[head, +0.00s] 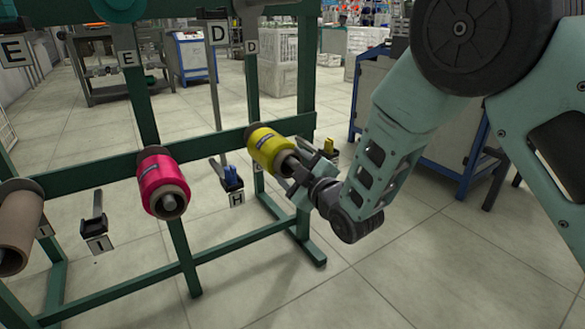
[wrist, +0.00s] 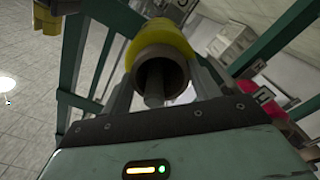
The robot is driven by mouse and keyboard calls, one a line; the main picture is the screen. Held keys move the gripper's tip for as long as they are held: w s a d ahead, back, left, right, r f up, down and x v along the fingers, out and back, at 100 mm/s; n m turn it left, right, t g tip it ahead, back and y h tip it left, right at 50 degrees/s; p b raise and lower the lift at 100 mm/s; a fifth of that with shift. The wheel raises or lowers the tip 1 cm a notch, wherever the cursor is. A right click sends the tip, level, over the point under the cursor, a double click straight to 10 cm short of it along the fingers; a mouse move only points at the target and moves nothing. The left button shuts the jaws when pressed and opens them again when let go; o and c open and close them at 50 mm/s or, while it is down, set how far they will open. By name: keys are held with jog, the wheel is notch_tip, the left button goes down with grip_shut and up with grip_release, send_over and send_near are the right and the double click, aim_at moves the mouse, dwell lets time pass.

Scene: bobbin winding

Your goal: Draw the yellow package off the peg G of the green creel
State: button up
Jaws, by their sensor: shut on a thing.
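The yellow package (head: 268,146) is on the crossbar of the green creel (head: 142,105), tilted with its brown tube end toward my gripper (head: 297,165). In the wrist view the yellow package (wrist: 158,40) has its open tube facing me, and a grey peg shows inside the bore. My gripper (wrist: 163,75) has one finger on each side of the tube and is shut on it. The back end of the package meets the creel bar in the head view. The letter G cannot be read; a label below the package is mostly hidden.
A pink package (head: 162,182) sits on the creel to the left, and a brown tube (head: 17,230) at the far left. Small holders marked H (head: 236,199) and I (head: 97,243) hang nearby. A blue cabinet (head: 450,130) stands behind my arm. Open floor lies in front.

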jog(key=b+v, duration=0.1)
jog(key=v, duration=1.2)
jog(key=shift+b, duration=0.4)
